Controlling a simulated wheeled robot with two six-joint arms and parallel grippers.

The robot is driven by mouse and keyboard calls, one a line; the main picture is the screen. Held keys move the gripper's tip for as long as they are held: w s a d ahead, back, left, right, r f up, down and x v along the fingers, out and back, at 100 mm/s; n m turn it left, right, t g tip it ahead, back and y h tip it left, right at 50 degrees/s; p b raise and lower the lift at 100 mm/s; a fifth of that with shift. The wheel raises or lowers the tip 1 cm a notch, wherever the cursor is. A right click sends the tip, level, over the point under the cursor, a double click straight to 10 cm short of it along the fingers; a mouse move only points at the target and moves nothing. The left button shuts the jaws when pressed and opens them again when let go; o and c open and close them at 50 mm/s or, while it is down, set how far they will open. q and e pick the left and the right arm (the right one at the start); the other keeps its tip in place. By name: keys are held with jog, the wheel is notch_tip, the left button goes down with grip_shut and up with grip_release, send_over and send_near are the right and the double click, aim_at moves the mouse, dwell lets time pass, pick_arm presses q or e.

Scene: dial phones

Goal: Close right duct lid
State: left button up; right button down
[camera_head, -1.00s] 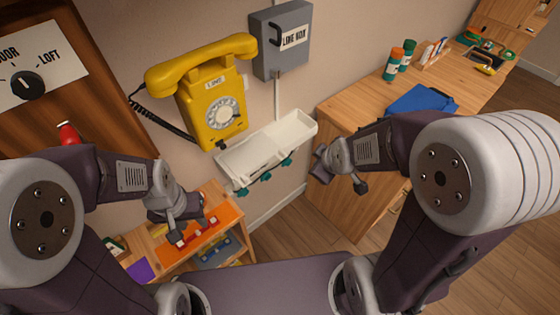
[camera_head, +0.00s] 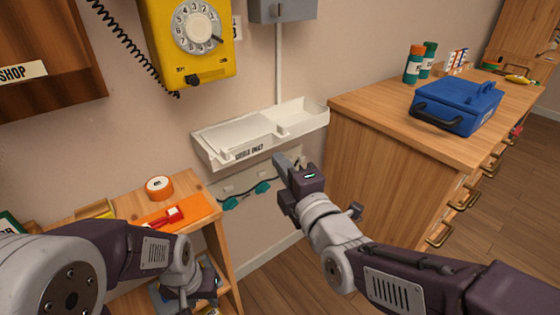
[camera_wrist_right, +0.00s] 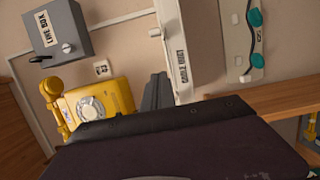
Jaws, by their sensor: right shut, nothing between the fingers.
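The white cable duct (camera_head: 205,153) is fixed to the wall in the head view. Its left part shows a flat pale panel, and its right compartment (camera_head: 302,117) shows an open top. Its front label also shows in the right wrist view (camera_wrist_right: 182,55). I cannot clearly make out the right lid. My right gripper (camera_head: 280,161) is shut and empty, close below the duct's front edge; contact cannot be told. Its fingers show beside the duct in the right wrist view (camera_wrist_right: 157,92). My left gripper (camera_head: 198,292) is low over the wooden shelf, its fingers unclear.
A pale panel with teal clips and cable (camera_head: 262,187) is below the duct. The yellow phone (camera_head: 190,40) and grey line box (camera_head: 282,9) are above. A wooden cabinet (camera_head: 400,150) with a blue case (camera_head: 457,106) stands right. The shelf (camera_head: 200,190) holds orange tape (camera_head: 159,187).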

aim_at(278, 135)
jog(key=w, duration=0.3)
jog(key=w+a, duration=0.1)
jog(key=w, duration=0.7)
jog(key=shift+a, duration=0.15)
jog(key=shift+w+d, duration=0.3)
jog(key=shift+d, duration=0.05)
